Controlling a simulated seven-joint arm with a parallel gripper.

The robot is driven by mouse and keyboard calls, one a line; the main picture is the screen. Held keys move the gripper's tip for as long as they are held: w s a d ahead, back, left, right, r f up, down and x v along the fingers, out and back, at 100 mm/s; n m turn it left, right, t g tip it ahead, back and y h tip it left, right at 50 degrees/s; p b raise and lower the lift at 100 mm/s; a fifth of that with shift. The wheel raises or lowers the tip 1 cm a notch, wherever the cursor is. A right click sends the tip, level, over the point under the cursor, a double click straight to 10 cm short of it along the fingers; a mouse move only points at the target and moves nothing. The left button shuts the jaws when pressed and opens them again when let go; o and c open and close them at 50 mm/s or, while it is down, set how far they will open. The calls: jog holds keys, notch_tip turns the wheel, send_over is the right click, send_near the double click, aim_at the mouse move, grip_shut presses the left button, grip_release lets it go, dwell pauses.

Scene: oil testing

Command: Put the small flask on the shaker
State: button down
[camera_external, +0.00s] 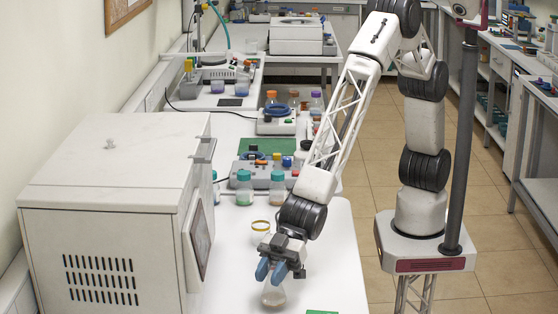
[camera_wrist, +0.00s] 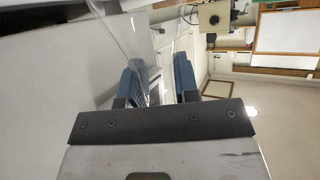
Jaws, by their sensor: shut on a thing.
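The small flask (camera_external: 273,297) is a clear glass conical flask with some pale content in its bottom. It hangs below my gripper (camera_external: 277,270) in the external view, near the front of the white bench. My gripper has blue fingers and is shut on the flask's upper part. In the wrist view clear glass (camera_wrist: 128,42) shows beyond the fingers of my gripper (camera_wrist: 160,82), at the left. I cannot tell whether the flask's base touches the bench. A low device with a blue ring on top (camera_external: 278,119) stands farther back; I cannot tell if it is the shaker.
A large white box-shaped machine (camera_external: 115,200) stands left of my gripper. A glass vessel with a yellow rim (camera_external: 260,228) stands just behind it. Bottles with teal caps (camera_external: 244,188) stand before a grey device (camera_external: 262,172). A green item (camera_external: 322,312) lies at the front edge.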

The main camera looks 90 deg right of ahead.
jog(key=shift+f, duration=0.35)
jog(key=shift+f, duration=0.2)
jog(key=c, duration=0.9)
grip_release()
jog(key=shift+o, duration=0.2)
jog(key=shift+r, duration=0.2)
jog(key=shift+v, duration=1)
jog(key=v, duration=1)
